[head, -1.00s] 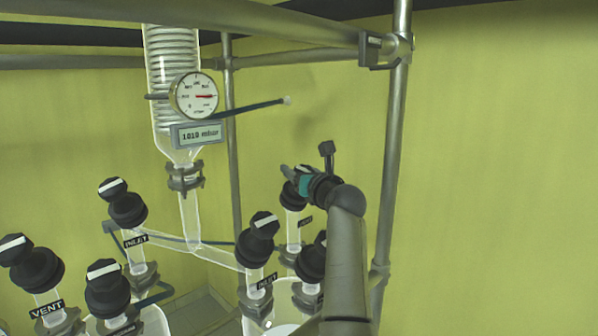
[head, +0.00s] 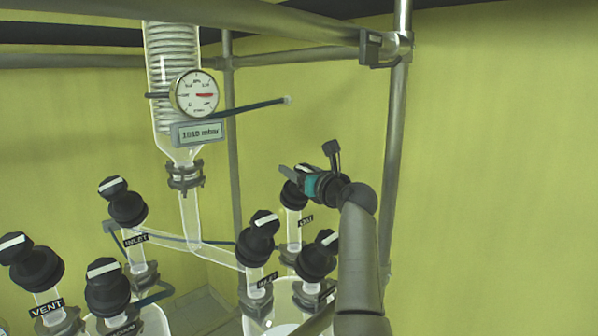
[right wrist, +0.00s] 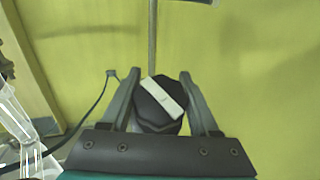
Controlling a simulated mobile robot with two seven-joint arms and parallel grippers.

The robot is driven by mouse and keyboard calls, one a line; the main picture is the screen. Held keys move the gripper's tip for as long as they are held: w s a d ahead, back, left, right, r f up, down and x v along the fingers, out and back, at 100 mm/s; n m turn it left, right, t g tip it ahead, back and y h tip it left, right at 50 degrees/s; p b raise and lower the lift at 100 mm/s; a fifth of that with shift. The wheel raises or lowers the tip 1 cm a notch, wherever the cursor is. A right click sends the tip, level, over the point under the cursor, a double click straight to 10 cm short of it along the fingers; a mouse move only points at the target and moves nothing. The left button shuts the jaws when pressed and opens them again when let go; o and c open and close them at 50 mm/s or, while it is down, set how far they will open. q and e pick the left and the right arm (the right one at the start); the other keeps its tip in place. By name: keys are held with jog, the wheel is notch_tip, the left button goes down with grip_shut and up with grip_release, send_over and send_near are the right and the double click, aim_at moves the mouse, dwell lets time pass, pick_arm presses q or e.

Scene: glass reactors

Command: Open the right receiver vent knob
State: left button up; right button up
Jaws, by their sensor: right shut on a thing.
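The right receiver vent knob (right wrist: 158,102) is black and faceted with a white bar across its top. In the right wrist view it sits between the two fingers of my right gripper (right wrist: 150,88), and the bar runs slanted from upper left to lower right. In the head view the knob's black lower part (head: 291,197) shows above a glass neck with a small black label (head: 306,220). My right gripper (head: 296,173) is shut on the knob from the right and hides much of it. My left gripper is not in view.
A black INLET knob (head: 258,238) and another black knob (head: 317,256) stand close in front. A metal frame post (head: 393,150) rises behind my right arm. A pressure gauge (head: 195,94) with a 1010 mbar display hangs at the upper left. The wall at right is bare.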

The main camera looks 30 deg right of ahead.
jog(key=n+y, duration=0.2)
jog(key=n+g+y, duration=0.1)
jog(key=n+y, duration=0.1)
jog(key=shift+a, duration=0.25)
jog(key=shift+s+a+f+n+g+y, duration=0.15)
jog(key=shift+n+g+y, duration=0.35)
jog(key=shift+n+y, duration=0.55)
jog(key=shift+s+a+r+n+g+y, duration=0.15)
jog(key=shift+n+g+y, duration=0.35)
jog(key=shift+n+y, duration=0.5)
jog(key=shift+w+a+f+n, duration=0.1)
jog(key=shift+n, duration=0.15)
jog(key=o, duration=1.4)
jog(key=shift+b+v, duration=1.2)
jog(key=shift+v, duration=2.6)
